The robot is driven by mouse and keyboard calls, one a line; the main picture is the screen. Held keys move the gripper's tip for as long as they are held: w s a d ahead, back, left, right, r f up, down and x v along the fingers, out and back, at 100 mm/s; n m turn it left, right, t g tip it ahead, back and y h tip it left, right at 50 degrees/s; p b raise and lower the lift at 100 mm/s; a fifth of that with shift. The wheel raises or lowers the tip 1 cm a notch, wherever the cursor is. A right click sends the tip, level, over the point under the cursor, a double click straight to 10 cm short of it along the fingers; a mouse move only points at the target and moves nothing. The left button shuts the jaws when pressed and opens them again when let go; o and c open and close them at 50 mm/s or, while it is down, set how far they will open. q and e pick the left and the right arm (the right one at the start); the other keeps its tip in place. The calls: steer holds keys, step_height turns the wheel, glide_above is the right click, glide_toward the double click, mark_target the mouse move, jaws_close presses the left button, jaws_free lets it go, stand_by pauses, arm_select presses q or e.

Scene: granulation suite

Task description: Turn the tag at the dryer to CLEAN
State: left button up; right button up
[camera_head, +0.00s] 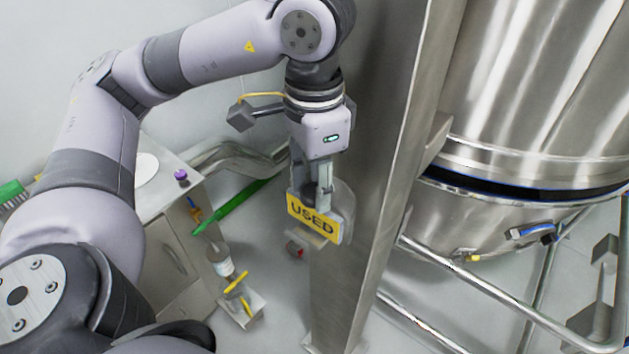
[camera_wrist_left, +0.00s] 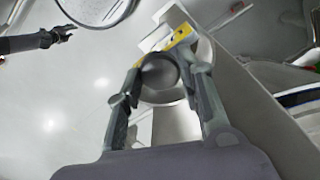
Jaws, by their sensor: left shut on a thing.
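The yellow tag (camera_head: 313,214) reads USED in black letters and faces my head camera, hanging a little tilted beside the steel post. In the left wrist view only a thin yellow strip of the tag (camera_wrist_left: 180,37) shows. My left gripper (camera_head: 323,192) comes down from above onto the tag's mount. In the left wrist view, its two fingers (camera_wrist_left: 160,85) are shut on a dark round knob (camera_wrist_left: 160,72) at the tag. The fingers hide part of the knob. The dryer (camera_head: 530,95), a large steel vessel, stands to the right.
The steel post (camera_head: 365,180) rises close beside the gripper. Steel tube rails (camera_head: 480,300) run below the dryer. A white-topped cabinet (camera_head: 160,190) with a purple-capped item stands at left. A bottle (camera_head: 222,265) and green and yellow tools are lower down.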

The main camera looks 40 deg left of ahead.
arm_select(q)
steer(key=shift+f+n+b, duration=0.1)
steer(key=shift+n+b, duration=0.7)
steer(key=shift+n, duration=0.2)
steer(key=shift+n+b, duration=0.3)
steer(key=shift+n, duration=0.6)
steer(key=n, duration=1.1)
steer(key=shift+a+n, duration=0.1)
steer(key=shift+n, duration=0.3)
steer(key=n, duration=1.3)
steer(key=shift+n, duration=2)
